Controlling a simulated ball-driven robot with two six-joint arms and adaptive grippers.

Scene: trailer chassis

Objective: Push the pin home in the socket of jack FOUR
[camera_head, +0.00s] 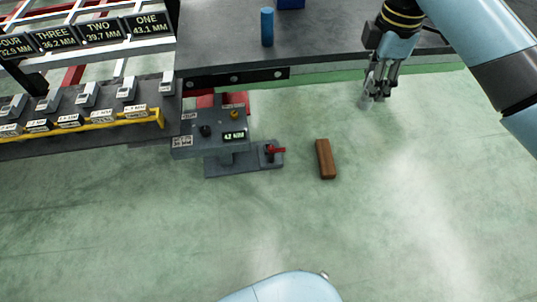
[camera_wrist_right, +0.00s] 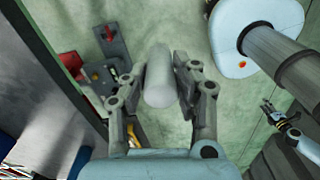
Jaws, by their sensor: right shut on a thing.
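My right gripper (camera_head: 376,88) is shut on a plain grey cylinder, which I take to be the pin (camera_wrist_right: 158,77). It holds the cylinder over open floor, to the right of the grey stand and apart from everything else. The FOUR sign (camera_head: 14,46) is partly cut off at the left edge of the head view. Several small grey units (camera_head: 86,95) stand in a row below the signs; which one is jack FOUR, and its socket, I cannot make out. My left gripper (camera_wrist_right: 270,110) shows small at the right of the right wrist view, too small to judge.
A grey stand (camera_head: 225,160) with a display, knobs and a red lever (camera_head: 273,150) is on the floor. A brown block (camera_head: 325,158) lies beside it. A blue cylinder (camera_head: 267,27) stands on the dark deck (camera_head: 220,45). A yellow rail (camera_head: 90,123) fronts the units. Floor at right is clear.

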